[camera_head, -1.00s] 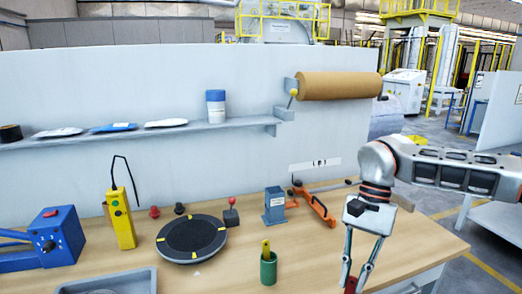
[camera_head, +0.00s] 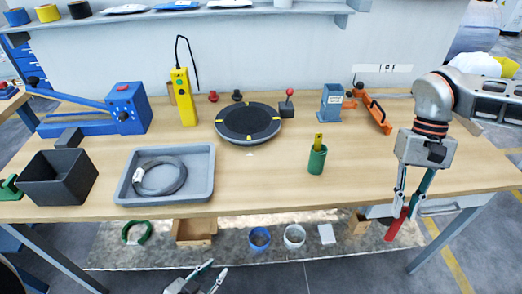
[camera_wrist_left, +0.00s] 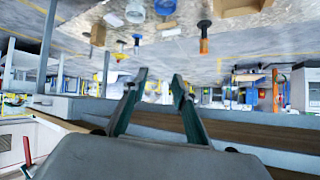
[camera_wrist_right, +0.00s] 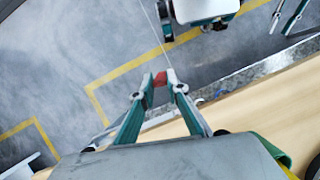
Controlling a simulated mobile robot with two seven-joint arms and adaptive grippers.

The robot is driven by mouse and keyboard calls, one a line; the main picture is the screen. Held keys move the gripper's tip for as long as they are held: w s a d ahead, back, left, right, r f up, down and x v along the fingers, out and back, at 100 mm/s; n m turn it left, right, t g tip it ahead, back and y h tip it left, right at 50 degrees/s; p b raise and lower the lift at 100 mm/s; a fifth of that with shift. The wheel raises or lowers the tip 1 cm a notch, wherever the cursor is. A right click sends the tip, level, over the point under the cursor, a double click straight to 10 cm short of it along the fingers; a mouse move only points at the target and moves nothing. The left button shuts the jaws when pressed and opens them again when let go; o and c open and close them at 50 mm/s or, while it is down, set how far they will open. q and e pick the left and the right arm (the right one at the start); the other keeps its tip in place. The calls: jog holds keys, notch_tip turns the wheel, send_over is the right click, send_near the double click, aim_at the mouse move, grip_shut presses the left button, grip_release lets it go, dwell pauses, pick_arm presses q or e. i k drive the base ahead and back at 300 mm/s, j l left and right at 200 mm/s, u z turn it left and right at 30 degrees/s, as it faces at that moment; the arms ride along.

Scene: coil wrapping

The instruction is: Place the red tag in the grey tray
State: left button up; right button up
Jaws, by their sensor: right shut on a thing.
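The red tag (camera_head: 397,224) hangs from my right gripper (camera_head: 408,200), which is shut on it, in front of the bench's right front edge. It also shows between the fingertips in the right wrist view (camera_wrist_right: 160,79). The grey tray (camera_head: 203,166) lies on the bench at the left front, well to the left of the tag. My left gripper (camera_head: 202,278) is low in front of the bench, below the tray. Its fingers are apart and empty in the left wrist view (camera_wrist_left: 158,78).
A green cup (camera_head: 317,162) with a yellow tool stands between tray and tag. A round turntable (camera_head: 247,122) is behind. A black bin (camera_head: 60,178) stands left of the tray. A lower shelf (camera_head: 340,240) carries rolls.

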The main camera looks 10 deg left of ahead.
aim_at(200, 175)
jog(key=k+l+u, duration=0.15)
jog(key=u, duration=1.05)
